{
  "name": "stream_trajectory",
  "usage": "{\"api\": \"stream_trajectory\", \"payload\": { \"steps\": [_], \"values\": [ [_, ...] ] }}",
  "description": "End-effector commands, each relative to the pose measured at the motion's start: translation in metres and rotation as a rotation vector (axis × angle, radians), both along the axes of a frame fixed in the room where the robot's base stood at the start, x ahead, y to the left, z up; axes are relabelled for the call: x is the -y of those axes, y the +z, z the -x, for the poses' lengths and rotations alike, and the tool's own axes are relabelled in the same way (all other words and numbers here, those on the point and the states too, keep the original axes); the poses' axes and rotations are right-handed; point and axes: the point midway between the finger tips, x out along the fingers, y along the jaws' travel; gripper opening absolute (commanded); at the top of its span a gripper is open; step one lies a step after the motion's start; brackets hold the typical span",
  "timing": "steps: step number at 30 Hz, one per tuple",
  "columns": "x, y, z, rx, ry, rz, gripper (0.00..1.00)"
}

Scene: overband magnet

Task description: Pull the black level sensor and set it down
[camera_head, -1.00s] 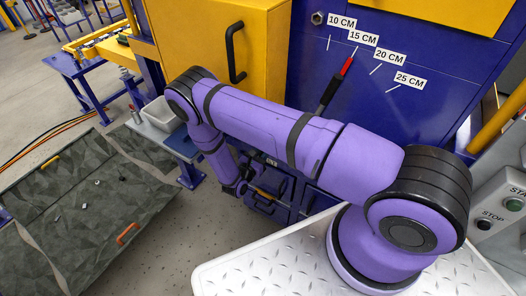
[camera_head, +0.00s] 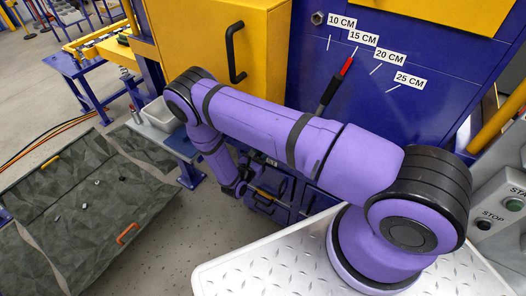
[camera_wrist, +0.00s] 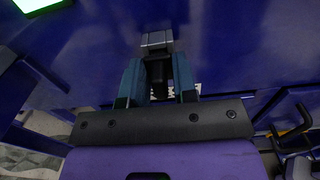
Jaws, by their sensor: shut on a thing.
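In the wrist view my gripper (camera_wrist: 157,75) has its two blue-grey fingers closed on a dark part, which I take to be the black level sensor (camera_wrist: 157,68). A light grey block (camera_wrist: 157,40) is just beyond the fingertips, in line with the dark part. I cannot tell whether the dark part is joined to it. A dark blue surface lies behind. In the head view my arm reaches left and down, and the fingers and the held part cannot be made out there.
A dark green mat (camera_head: 75,235) with a few small items lies on the floor at left. A grey bin (camera_head: 160,112) stands near the yellow cabinet (camera_head: 215,60). A blue case with a yellow handle (camera_head: 266,192) is below my arm. A red-tipped lever (camera_head: 337,83) crosses the blue panel.

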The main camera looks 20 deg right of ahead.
Motion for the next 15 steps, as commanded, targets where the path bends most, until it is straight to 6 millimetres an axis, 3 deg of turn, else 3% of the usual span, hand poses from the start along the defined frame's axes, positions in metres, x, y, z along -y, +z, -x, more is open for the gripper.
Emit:
{"api": "stream_trajectory", "payload": {
  "steps": [15],
  "values": [
    [-0.015, 0.000, 0.010, 0.000, 0.000, 0.000, 0.00]
  ]
}}
